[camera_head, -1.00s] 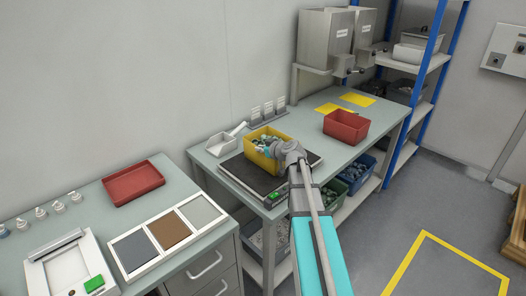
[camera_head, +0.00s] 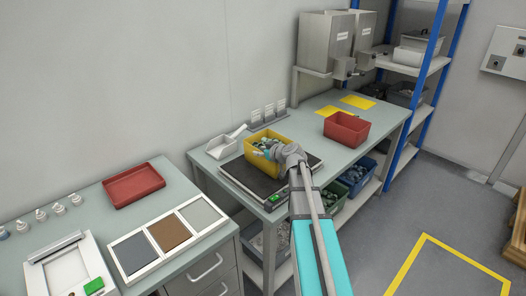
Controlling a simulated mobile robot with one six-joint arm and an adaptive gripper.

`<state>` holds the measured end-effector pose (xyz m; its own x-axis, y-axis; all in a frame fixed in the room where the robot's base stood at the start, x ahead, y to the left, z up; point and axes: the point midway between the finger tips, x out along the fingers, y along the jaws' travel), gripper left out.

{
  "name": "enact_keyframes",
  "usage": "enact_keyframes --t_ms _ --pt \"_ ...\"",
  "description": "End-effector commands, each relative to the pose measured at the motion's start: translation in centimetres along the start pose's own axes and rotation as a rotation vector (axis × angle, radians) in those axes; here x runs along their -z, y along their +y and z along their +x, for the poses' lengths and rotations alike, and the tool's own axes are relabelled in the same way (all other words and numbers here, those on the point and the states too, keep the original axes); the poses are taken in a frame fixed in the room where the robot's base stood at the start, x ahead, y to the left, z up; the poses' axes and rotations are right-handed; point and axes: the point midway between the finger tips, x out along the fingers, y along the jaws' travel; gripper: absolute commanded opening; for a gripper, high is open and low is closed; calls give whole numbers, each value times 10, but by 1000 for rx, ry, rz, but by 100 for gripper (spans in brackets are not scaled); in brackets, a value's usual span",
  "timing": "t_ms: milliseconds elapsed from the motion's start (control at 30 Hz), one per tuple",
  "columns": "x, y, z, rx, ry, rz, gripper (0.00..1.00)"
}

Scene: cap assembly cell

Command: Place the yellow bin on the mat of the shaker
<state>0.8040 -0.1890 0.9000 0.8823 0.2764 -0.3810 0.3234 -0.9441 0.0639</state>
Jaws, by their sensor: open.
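The yellow bin (camera_head: 254,156) holds several small greenish parts and sits on the dark mat of the shaker (camera_head: 240,177), toward its back. The shaker is a flat dark platform on the grey-green bench, with a small green spot on its front edge. My gripper (camera_head: 269,151) is at the right wall of the yellow bin, and my arm reaches in from the lower right. The fingers are small in view and partly hidden by my wrist, so I cannot tell whether they touch the bin.
A red bin (camera_head: 347,129) stands right of the shaker on the same bench. Two yellow mats (camera_head: 357,101) lie behind it. A white scoop tray (camera_head: 224,146) stands left of the yellow bin. A nearer bench at left holds a red tray (camera_head: 133,186). Blue shelving rises at back right.

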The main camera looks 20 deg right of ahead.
Motion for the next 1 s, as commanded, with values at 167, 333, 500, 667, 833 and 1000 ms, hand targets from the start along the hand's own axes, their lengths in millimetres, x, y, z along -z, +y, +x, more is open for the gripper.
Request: enact_keyframes --t_ms 167,333,500,667,833,1000 --pt "2 0 -6 -1 0 0 43" --pt "3 -1 -26 -1 -1 1 43" --pt "4 -1 -53 -1 0 1 43" --pt "4 -1 -80 -2 0 1 43" --pt "4 -1 -103 -2 0 1 43" --pt "2 0 -117 -1 0 1 43"
